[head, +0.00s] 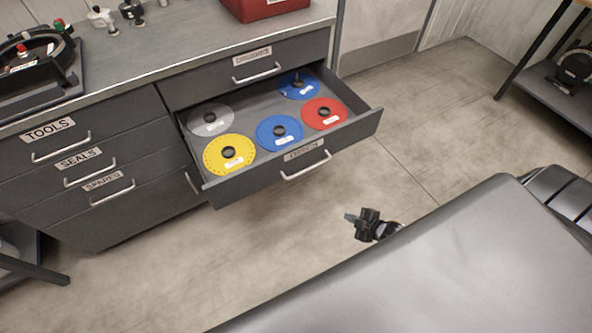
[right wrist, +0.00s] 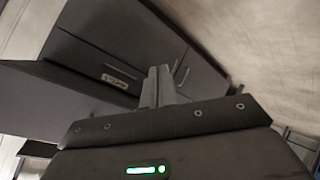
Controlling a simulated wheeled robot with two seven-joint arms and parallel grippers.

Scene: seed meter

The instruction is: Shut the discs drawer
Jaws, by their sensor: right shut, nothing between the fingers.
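The discs drawer (head: 335,137) stands pulled out of the grey cabinet in the head view, its label and bar handle (head: 306,166) on the front. Several discs lie in it, among them a yellow one (head: 216,163), a red one (head: 330,117) and a grey one (head: 199,124). My right gripper (head: 352,217) is in front of the drawer, apart from its handle. In the right wrist view its fingers (right wrist: 158,82) are together and empty, with a dark labelled front (right wrist: 100,65) beyond them. My left gripper is not in view.
The closed drawer above (head: 215,84) and the tools, seals and spares drawers (head: 80,165) at left are shut. A red box (head: 262,8) and a round device (head: 35,60) stand on the worktop. Floor before the cabinet is clear; a shelf rack (head: 560,90) stands at right.

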